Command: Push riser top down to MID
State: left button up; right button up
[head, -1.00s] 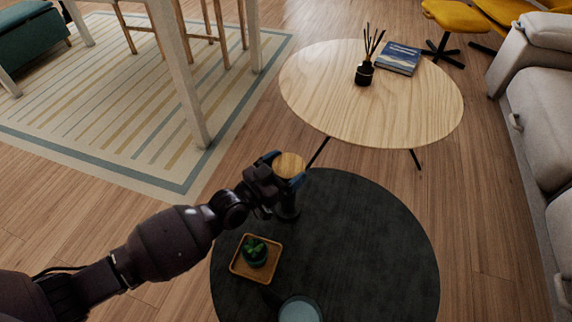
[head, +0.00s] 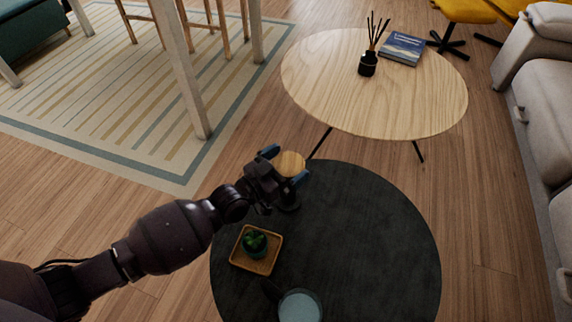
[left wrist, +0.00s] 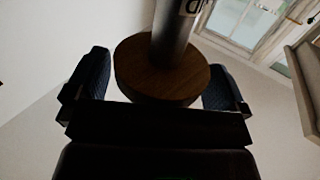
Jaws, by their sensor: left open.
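The riser top, a round wooden disc (head: 291,163), stands above the back left edge of the dark round table. Its dark base shows below it, partly hidden by my gripper. My left gripper (head: 285,166) is open, with one finger on each side of the disc. In the left wrist view the disc (left wrist: 160,84) lies between the spread fingers of my left gripper (left wrist: 156,84). A dark post (left wrist: 175,35) meets the disc there and carries a pale label, cut off, with a "D" readable. I cannot tell whether the fingers touch the disc. My right gripper is out of view.
The dark table (head: 370,240) also bears a square wooden tray (head: 240,262) with a small plant (head: 255,242) and a mug (head: 300,306). A light wooden table (head: 420,105) with a reed diffuser (head: 368,65) and a book (head: 402,49) stands behind. The dark table's right side is clear.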

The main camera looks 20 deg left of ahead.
pick_arm(q)
notch_tip(320, 180, up, 10)
jog(key=p, duration=0.3)
jog(key=shift+w+f, duration=0.1)
jog(key=shift+f, duration=0.15)
notch_tip(320, 180, up, 9)
jog(key=p, duration=0.4)
send_over(287, 164)
jog(key=shift+r, duration=0.3)
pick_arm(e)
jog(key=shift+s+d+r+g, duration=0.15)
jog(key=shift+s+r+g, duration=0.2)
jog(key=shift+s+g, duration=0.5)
pick_arm(q)
jog(key=shift+r, duration=0.1)
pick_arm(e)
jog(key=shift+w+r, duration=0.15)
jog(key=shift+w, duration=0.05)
